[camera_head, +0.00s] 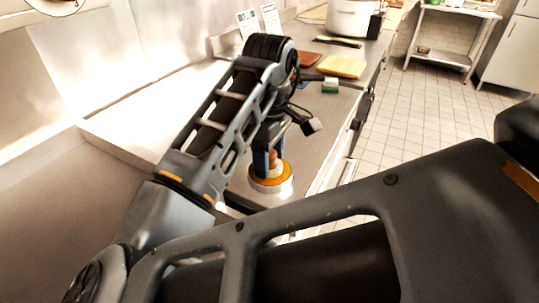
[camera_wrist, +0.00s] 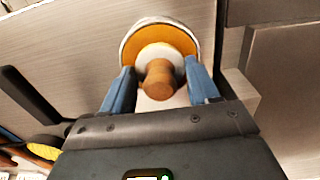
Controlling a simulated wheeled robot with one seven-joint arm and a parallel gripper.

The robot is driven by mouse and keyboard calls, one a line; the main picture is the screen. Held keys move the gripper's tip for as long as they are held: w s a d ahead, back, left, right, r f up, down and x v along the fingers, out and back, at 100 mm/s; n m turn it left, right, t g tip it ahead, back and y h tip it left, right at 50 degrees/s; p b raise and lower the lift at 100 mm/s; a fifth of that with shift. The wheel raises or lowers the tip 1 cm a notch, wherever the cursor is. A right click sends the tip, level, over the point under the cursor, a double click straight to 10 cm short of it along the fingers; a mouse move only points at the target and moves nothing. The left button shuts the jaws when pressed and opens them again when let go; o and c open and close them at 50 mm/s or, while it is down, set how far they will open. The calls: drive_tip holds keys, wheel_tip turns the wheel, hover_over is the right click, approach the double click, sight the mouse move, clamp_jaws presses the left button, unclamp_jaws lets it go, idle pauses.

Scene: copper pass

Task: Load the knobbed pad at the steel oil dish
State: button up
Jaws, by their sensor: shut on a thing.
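The steel oil dish (camera_head: 270,187) stands on the counter, a pale round dish with amber oil inside its rim. In the wrist view the dish (camera_wrist: 183,38) lies just beyond my fingertips. The knobbed pad has a brown wooden knob (camera_wrist: 160,80) and a pale round base (camera_wrist: 158,52). My gripper (camera_wrist: 160,70) has blue fingers on both sides of the knob and is shut on it. In the head view my gripper (camera_head: 268,160) points down over the dish. The pad's base appears within the dish's outline; I cannot tell whether it touches the oil.
Farther along the counter are a green-and-white sponge (camera_head: 330,85), a yellow board (camera_head: 342,67), a brown board (camera_head: 308,60) and a large pot (camera_head: 352,18). The counter's front edge runs close right of the dish. Tiled floor lies beyond it.

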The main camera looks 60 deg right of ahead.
idle(0.3)
wheel_tip(320, 180, up, 7)
drive_tip(key=p, duration=0.7)
drive_tip(key=shift+p, duration=0.3)
idle(0.7)
